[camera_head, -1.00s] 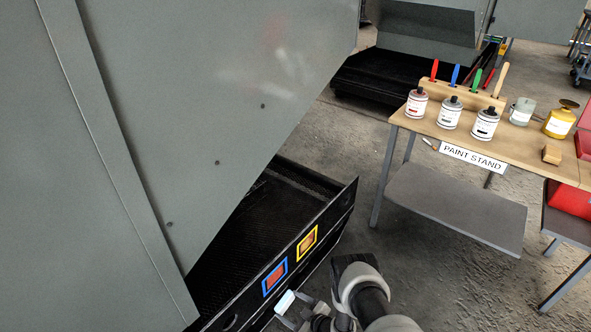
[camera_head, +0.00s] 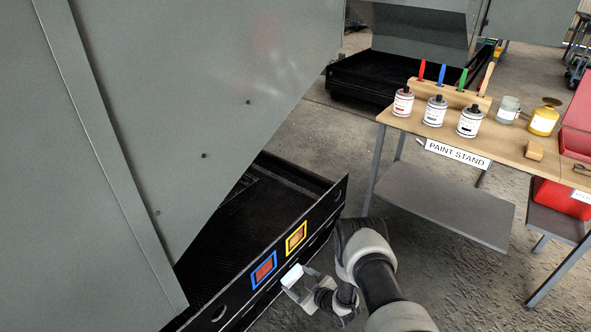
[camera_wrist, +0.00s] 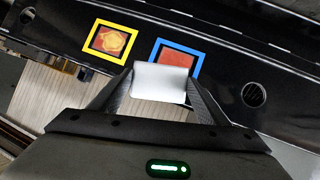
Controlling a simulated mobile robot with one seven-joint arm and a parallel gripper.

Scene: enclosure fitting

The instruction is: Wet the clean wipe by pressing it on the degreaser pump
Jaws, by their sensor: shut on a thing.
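My gripper (camera_head: 304,288) is shut on a white wipe (camera_head: 292,276), held in front of the black plinth with the coloured frames. In the wrist view the white wipe (camera_wrist: 160,82) is between my two fingers, its face plain and pale. A yellow can with a dark disc on top (camera_head: 543,120) stands at the right back of the paint stand; it looks like the degreaser pump, but its label is too small to read. My gripper is well apart from it, to the lower left.
The wooden paint stand (camera_head: 505,150) holds several paint cans, a brush rack (camera_head: 448,92), a grey jar (camera_head: 508,108) and a tan block (camera_head: 534,150). A red toolbox (camera_head: 562,198) is at right. A large grey cabinet (camera_head: 150,130) fills the left. Open floor lies before the stand.

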